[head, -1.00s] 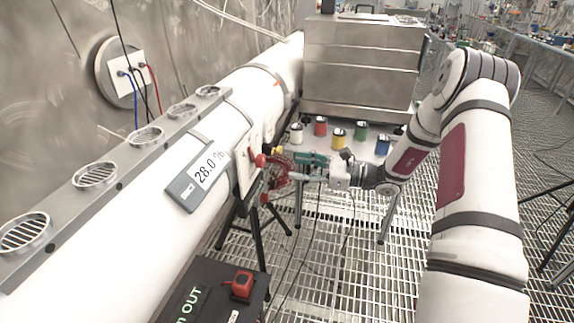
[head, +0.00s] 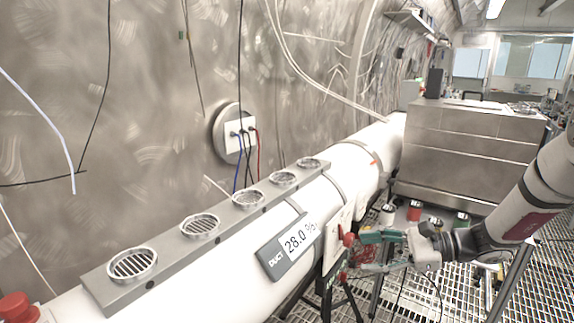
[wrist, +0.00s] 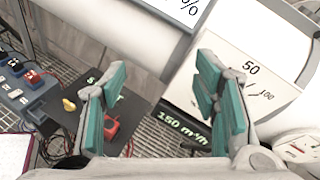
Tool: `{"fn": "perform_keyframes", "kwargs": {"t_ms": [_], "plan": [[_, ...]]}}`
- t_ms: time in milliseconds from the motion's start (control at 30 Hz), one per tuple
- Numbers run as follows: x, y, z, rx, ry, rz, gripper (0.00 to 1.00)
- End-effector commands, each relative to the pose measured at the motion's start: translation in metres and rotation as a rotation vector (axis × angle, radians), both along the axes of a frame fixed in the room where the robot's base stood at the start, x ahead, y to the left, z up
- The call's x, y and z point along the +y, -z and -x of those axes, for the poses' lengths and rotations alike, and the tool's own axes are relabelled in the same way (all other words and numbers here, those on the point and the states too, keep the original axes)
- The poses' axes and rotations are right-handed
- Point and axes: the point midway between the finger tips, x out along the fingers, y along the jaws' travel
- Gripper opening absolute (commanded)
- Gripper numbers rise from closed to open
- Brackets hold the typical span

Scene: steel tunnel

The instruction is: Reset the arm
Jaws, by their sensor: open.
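My gripper (head: 366,251) is at the end of my white arm, at the lower right of the head view, beside the duct's white panel and red knob (head: 349,240). Its teal-padded fingers are spread apart. In the wrist view my gripper (wrist: 167,100) is open, with nothing between the pads. Behind the right finger is a white plate (wrist: 245,80) with a dial scale marked 50 and 100. Whether the fingers touch the panel or the knob I cannot tell.
The white duct (head: 235,280) carries a display (head: 287,246) reading 28.0 and a row of round vents (head: 200,226). A steel cabinet (head: 455,150) stands behind, with small coloured cans (head: 414,211) before it. The wrist view shows a dark box with a red object (wrist: 111,127).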

Motion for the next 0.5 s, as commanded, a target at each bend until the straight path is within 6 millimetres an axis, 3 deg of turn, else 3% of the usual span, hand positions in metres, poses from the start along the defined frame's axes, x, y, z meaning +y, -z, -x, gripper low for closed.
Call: {"fn": "perform_keyframes", "kwargs": {"t_ms": [33,200,500], "plan": [[0.013,-0.013,0.013,-0.027,-0.061,0.071,0.55],[0.043,-0.038,0.061,-0.11,-0.254,0.291,0.55],[0.063,-0.072,0.147,-0.293,-0.552,0.675,0.55]]}}
